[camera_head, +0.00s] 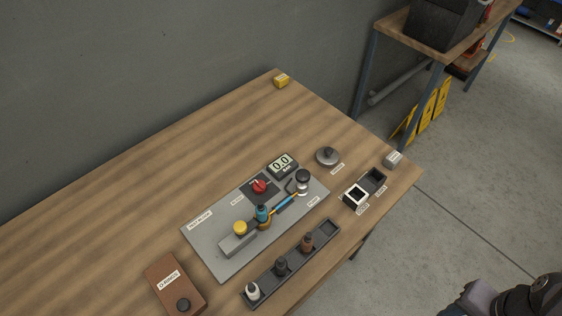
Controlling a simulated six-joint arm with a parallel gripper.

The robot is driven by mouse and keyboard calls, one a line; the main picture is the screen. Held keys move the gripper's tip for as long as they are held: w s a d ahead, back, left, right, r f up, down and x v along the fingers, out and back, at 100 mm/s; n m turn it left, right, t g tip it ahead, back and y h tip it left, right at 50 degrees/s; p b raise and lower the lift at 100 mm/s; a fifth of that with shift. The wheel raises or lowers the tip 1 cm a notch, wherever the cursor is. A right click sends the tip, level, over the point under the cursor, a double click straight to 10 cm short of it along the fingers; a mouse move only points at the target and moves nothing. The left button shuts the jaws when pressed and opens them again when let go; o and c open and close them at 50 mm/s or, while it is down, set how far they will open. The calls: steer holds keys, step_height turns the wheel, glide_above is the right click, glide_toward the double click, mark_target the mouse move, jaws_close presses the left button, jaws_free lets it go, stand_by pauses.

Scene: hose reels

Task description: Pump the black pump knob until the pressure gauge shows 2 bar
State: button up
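The pressure gauge (282,164) is a small dark box on the grey test plate (208,246); its display reads 0.0. The pump (302,182) stands at the plate's right end, with a dark body and a rounded knob whose top looks pale in the light. A small label beside it seems to read PUMP. A blue hose piece (285,204) runs from near the pump to a teal and brass fitting (262,214). A red knob (259,186) sits left of the gauge. My gripper's fingers are not in view; only dark parts of my arm show at the bottom right.
A yellow-capped block (239,229) is on the plate. A dark tray (267,284) with several fittings lies in front. A brown box (174,286), a round metal dish (327,156) and small dark bins (374,180) stand around the plate. The table's back left is clear.

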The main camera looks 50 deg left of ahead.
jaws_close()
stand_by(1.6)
